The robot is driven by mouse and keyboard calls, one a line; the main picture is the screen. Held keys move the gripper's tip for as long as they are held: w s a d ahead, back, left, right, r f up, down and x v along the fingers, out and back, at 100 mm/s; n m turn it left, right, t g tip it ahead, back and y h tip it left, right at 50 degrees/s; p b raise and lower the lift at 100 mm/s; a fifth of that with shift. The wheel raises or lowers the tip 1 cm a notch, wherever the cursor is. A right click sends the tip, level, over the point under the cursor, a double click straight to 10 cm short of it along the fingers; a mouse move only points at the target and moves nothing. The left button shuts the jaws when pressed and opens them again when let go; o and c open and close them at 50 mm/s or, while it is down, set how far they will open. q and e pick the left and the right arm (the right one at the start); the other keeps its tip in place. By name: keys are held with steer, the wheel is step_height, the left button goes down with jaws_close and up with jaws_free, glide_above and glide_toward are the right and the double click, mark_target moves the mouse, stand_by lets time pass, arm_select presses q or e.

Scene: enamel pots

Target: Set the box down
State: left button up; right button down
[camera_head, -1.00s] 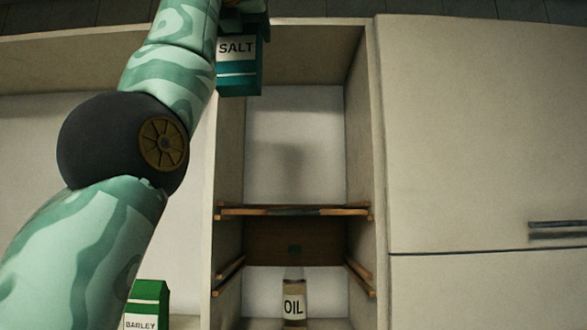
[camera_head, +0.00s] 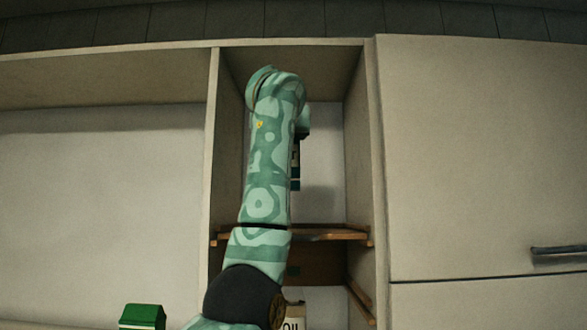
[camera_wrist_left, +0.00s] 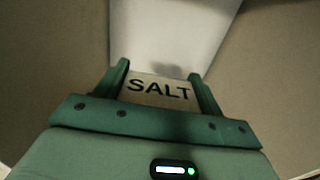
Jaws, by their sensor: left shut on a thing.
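The teal box with the white SALT label (camera_wrist_left: 158,89) is between the two fingers of my left gripper (camera_wrist_left: 160,72), which is shut on it. In the head view only a narrow strip of the box (camera_head: 296,185) shows past my left arm, which hides the rest. The box is inside the tall narrow cabinet bay, above the wooden shelf (camera_head: 325,236). A gap shows between the box's visible bottom and the shelf. My right gripper is not in view.
An oil bottle (camera_head: 293,323) stands below the shelf, partly hidden by my arm. A green carton top (camera_head: 142,316) shows at lower left. Side walls bound the bay closely; its right wall (camera_head: 357,160) is near. The visible right part of the shelf is bare.

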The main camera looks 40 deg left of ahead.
arm_select(q)
steer(key=w+f+p, duration=0.1)
steer(key=w+f, duration=0.3)
steer(key=f, duration=0.4)
steer(key=shift+a+f+p, duration=0.2)
steer(key=shift+a+p, duration=0.1)
steer(key=shift+a, duration=0.05)
steer(key=shift+f, duration=0.15)
steer(key=o, duration=1.7)
steer(key=shift+d, duration=0.1)
steer(key=shift+o, duration=0.2)
